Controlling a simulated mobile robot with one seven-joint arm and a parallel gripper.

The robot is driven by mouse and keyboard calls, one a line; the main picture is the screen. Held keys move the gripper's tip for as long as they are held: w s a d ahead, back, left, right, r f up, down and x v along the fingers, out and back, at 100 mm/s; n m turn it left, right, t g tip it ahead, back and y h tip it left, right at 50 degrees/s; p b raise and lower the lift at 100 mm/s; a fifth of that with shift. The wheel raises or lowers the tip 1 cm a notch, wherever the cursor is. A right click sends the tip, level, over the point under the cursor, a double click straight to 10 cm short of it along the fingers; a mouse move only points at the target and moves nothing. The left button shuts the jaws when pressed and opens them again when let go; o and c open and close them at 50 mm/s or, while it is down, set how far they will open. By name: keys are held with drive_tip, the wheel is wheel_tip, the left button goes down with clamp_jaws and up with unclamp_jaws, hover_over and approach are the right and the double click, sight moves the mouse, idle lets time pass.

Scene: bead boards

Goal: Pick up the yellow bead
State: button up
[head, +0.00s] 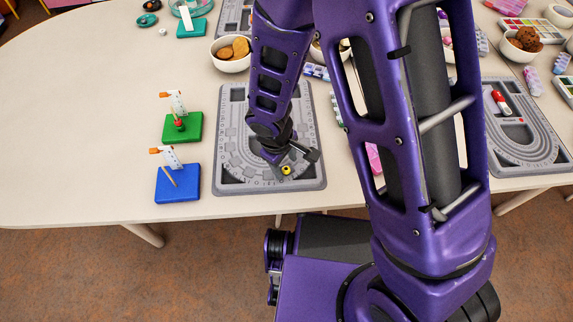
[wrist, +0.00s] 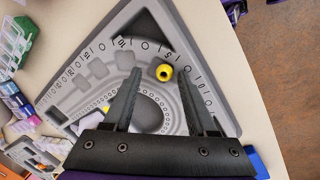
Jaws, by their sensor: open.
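The yellow bead (head: 286,170) sits on the grey bead board (head: 228,100), near its front edge. In the wrist view the yellow bead (wrist: 164,72) shows its dark hole and lies in the board's curved groove area, beyond the fingertips and between their lines. My gripper (head: 296,158) is low over the board, close to the bead. In the wrist view my gripper (wrist: 158,75) has its two fingers apart with nothing between them. I cannot tell the exact height of the fingertips above the board.
A bowl of cookies (head: 231,64) is behind the board. A second bead board (head: 520,125) lies at the right. The table's left side is clear.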

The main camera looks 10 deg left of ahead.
wheel_tip(320, 180, up, 16)
drive_tip(key=s+a+r+p, duration=0.1)
drive_tip(key=s+a+p, duration=0.1)
drive_tip(key=s+p, duration=0.15)
drive_tip(key=w+d+m+g+y, duration=0.25)
drive_tip(key=d+m, duration=0.35)
drive_tip(key=m, duration=0.6)
drive_tip(key=shift+t+y, duration=0.35)
drive_tip(key=shift+y, duration=0.1)
drive_tip(key=f+b, duration=0.1)
drive_tip(key=f, duration=0.3)
drive_tip(key=a+f+b, duration=0.1)
drive_tip(key=f, duration=0.3)
drive_tip(key=a+f+b, duration=0.1)
drive_tip(key=f, duration=0.3)
drive_tip(key=shift+s+a+f+b, duration=0.1)
drive_tip(key=shift+s+f+b, duration=0.1)
drive_tip(key=shift+s+b, duration=0.15)
drive_tip(key=f, duration=0.1)
drive_tip(key=f+b, duration=0.1)
drive_tip(key=w+f, duration=0.1)
drive_tip(key=f, duration=0.1)
drive_tip(key=shift+w+a+f+b, duration=0.1)
drive_tip(key=shift+a+b, duration=0.25)
drive_tip(key=shift+a, duration=0.05)
drive_tip(key=shift+a+f, duration=0.1)
drive_tip(key=shift+f, duration=0.35)
drive_tip(key=shift+f, duration=0.1)
clamp_jaws()
